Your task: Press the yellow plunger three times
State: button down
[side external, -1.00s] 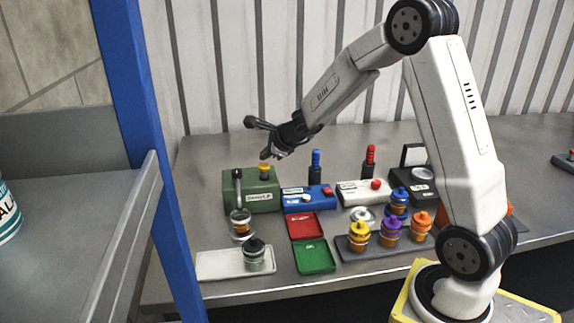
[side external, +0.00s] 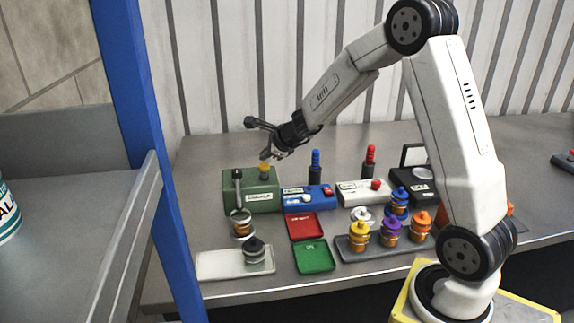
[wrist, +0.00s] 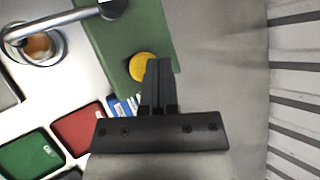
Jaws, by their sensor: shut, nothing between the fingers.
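The yellow plunger (side external: 264,167) stands up from the top of the green box (side external: 262,197). In the wrist view the plunger (wrist: 143,67) is a round yellow disc just left of the fingertips. My gripper (side external: 265,156) is shut and empty, pointing down at the plunger's top. In the wrist view its fingers (wrist: 160,66) overlap the disc's right edge. I cannot tell whether the fingertips touch the plunger. A spout on the green box reaches over a jar with amber contents (side external: 241,222).
A blue box (side external: 309,199) and a white box (side external: 362,193) with a red button stand to the right. A red tray (side external: 305,226), a green tray (side external: 315,256) and a white tray (side external: 215,265) lie in front. Several colored-capped jars (side external: 359,236) stand on a grey tray.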

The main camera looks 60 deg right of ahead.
aim_at(265, 165)
jog(key=shift+f, duration=1.75)
dwell(2.2)
jog(key=shift+r, duration=0.15)
dwell(0.3)
jog(key=shift+r, duration=1.65)
jog(key=shift+r, duration=2.5)
